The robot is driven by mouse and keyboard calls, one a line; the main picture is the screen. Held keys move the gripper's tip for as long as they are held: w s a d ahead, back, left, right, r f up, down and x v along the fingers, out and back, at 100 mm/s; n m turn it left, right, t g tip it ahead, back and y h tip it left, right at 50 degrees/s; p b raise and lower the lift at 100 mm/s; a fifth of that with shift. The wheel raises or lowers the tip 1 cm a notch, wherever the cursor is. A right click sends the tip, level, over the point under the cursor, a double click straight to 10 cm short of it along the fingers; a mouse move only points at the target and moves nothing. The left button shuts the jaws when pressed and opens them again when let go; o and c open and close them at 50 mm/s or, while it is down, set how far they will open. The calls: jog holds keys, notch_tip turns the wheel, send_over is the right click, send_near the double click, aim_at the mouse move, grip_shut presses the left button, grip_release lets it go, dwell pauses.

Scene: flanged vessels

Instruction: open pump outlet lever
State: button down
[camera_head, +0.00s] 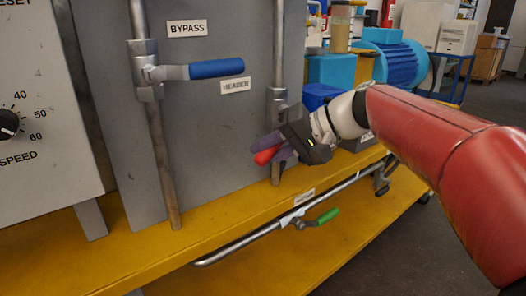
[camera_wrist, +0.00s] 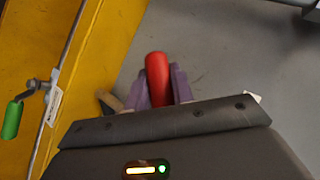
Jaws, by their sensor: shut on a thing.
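A red lever handle (camera_head: 265,156) sticks out of my gripper's fingers, beside the second vertical pipe (camera_head: 279,60) on the grey panel. In the wrist view the red handle (camera_wrist: 157,72) lies between the two purple fingers. My gripper (camera_head: 276,152) is shut on this handle; in the wrist view the fingertips (camera_wrist: 158,84) are on both sides of it. The lever's pivot and valve body are mostly hidden by my gripper. No label reading pump outlet is legible, so I cannot tell from text which lever that is.
A blue lever (camera_head: 216,68) lies horizontal on the left pipe under the BYPASS label (camera_head: 187,28). The HEADER label (camera_head: 236,86) is right of it. A green lever (camera_head: 327,216) sits on the low pipe along the yellow base (camera_head: 120,262). A blue motor (camera_head: 402,64) stands behind.

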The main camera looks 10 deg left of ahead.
jog(key=w+d+f+n+t+h+b, duration=0.4)
jog(key=w+d+t+h+b, duration=0.1)
jog(key=t+h, duration=0.1)
jog(key=shift+w, duration=0.4)
dwell(0.3)
jog(key=shift+n, duration=0.3)
jog(key=c, duration=1.2)
grip_release()
jog(key=shift+r, duration=0.1)
jog(key=v, duration=0.7)
jog(key=shift+s+d+r+p, duration=0.15)
jog(key=shift+s+r+p, duration=0.05)
jog(key=shift+p, duration=0.25)
